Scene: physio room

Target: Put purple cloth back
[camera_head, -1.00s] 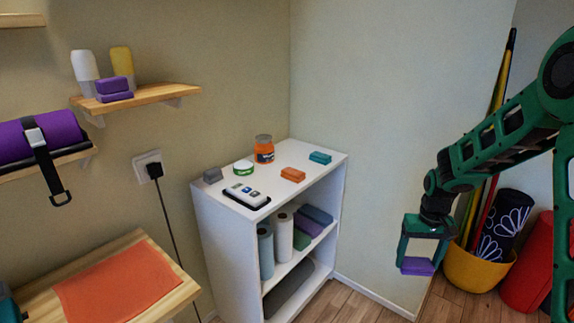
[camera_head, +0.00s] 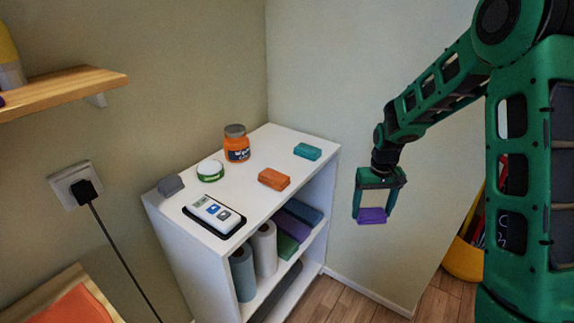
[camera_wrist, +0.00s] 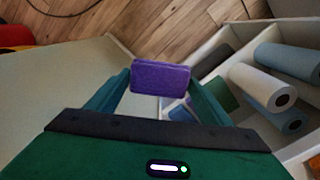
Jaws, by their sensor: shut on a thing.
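The folded purple cloth (camera_head: 372,215) is between the fingers of my gripper (camera_head: 376,212), held in the air to the right of the white shelf unit (camera_head: 262,210). In the wrist view the purple cloth (camera_wrist: 160,77) spans the gap between my gripper's fingertips (camera_wrist: 160,82), with a finger against each end. On the unit's top lie a folded orange cloth (camera_head: 274,179), a folded teal cloth (camera_head: 307,151) and a grey folded piece (camera_head: 170,185). Another purple folded item (camera_head: 292,227) lies on the shelf inside the unit, between green and blue ones.
An orange jar (camera_head: 237,147), a green-and-white tin (camera_head: 210,171) and a device on a black tray (camera_head: 214,214) stand on the unit's top. Rolls (camera_head: 264,249) stand inside. A wooden wall shelf (camera_head: 65,90) is at left, a yellow basket (camera_head: 463,258) at right.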

